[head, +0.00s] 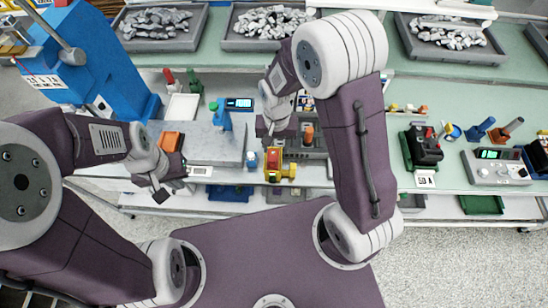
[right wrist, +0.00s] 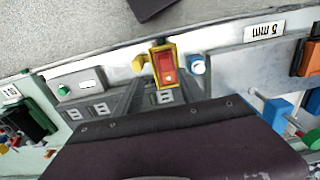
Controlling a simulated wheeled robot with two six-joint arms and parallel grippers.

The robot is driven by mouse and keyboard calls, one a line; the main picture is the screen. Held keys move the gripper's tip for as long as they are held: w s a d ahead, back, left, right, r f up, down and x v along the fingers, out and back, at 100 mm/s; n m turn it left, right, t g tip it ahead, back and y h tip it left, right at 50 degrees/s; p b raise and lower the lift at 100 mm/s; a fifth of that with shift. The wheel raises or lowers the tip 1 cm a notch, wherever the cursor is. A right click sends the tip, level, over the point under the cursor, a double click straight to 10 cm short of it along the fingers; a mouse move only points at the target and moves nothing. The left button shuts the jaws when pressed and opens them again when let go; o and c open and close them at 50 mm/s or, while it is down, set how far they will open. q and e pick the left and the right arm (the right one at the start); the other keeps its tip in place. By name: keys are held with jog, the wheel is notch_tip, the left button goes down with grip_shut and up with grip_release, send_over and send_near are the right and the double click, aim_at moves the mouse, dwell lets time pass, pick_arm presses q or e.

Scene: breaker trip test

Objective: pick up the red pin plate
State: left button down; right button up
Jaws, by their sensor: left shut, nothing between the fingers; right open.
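No thing is clearly recognisable as the red pin plate. A red upright pin (head: 169,77) stands at the back left of the bench beside a white board (head: 182,107); I cannot tell whether it sits on a plate. A yellow block with a red rocker face (head: 273,160) is at the bench's front edge, and it also shows in the right wrist view (right wrist: 165,66). My left gripper (head: 161,194) is shut and empty near the front edge, left of that block. My right gripper (head: 272,137) is open above the bench just behind the block, its fingers partly hidden.
A green pin (head: 193,81) stands beside the red pin. A blue machine (head: 85,65) is at the far left, and an orange block (head: 171,141) lies near my left gripper. Grey bins (head: 455,38) of metal pieces line the back. A dark device (head: 423,146) stands to the right.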

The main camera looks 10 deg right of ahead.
aim_at(273, 156)
jog(key=f, duration=0.1)
jog(key=a+f, duration=0.1)
jog(key=w+f, duration=0.1)
jog(key=shift+w+a+f+p, duration=0.1)
jog(key=shift+a+f+p, duration=0.05)
jog(key=shift+a+p, duration=0.15)
jog(key=f+p, duration=0.1)
jog(key=f, duration=0.1)
jog(key=d+f, duration=0.1)
jog(key=f, duration=0.1)
jog(key=shift+f+p, duration=0.25)
jog(key=shift+p, duration=0.1)
jog(key=shift+a+f, duration=0.25)
jog(key=c, duration=0.6)
pick_arm(q)
jog(key=shift+w+a+r, duration=0.2)
jog(key=shift+r, duration=0.35)
jog(key=shift+w+a+r, duration=0.15)
jog(key=shift+a+r, duration=0.05)
jog(key=shift+r, duration=0.35)
pick_arm(e)
jog(key=shift+d+r, duration=0.1)
grip_shut()
